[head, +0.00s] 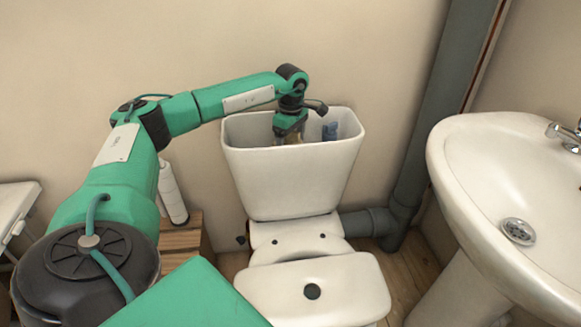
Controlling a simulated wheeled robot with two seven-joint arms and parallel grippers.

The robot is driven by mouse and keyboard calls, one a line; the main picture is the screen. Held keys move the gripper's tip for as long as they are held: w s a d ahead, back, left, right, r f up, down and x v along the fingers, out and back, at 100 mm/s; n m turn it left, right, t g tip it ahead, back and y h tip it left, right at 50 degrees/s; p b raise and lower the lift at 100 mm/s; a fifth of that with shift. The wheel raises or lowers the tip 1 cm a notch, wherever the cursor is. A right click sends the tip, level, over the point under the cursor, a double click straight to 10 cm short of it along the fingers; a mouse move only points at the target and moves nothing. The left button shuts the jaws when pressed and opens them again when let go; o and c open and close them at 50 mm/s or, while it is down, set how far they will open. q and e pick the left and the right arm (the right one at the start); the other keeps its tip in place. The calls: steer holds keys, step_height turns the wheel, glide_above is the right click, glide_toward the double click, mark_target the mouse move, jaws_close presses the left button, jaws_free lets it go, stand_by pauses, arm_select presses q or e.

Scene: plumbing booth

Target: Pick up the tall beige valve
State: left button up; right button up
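The open toilet tank (290,178) stands against the wall in the middle of the head view. My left arm comes in from the left and reaches over it, with my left gripper (289,134) pointing down into the tank opening. A small beige-brown thing (293,140) shows at the gripper's tip; it may be the top of the tall beige valve. The tank's front wall hides anything lower, and the fingers are too small and covered to tell open from shut. My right gripper is not in view.
A blue part (330,131) sits inside the tank, right of the gripper. The toilet lid (335,290) lies in front. A white sink (475,170) and a grey pipe (425,120) are at right.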

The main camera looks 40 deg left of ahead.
arm_select(q)
steer(key=c, duration=1.7)
steer(key=shift+r, duration=0.15)
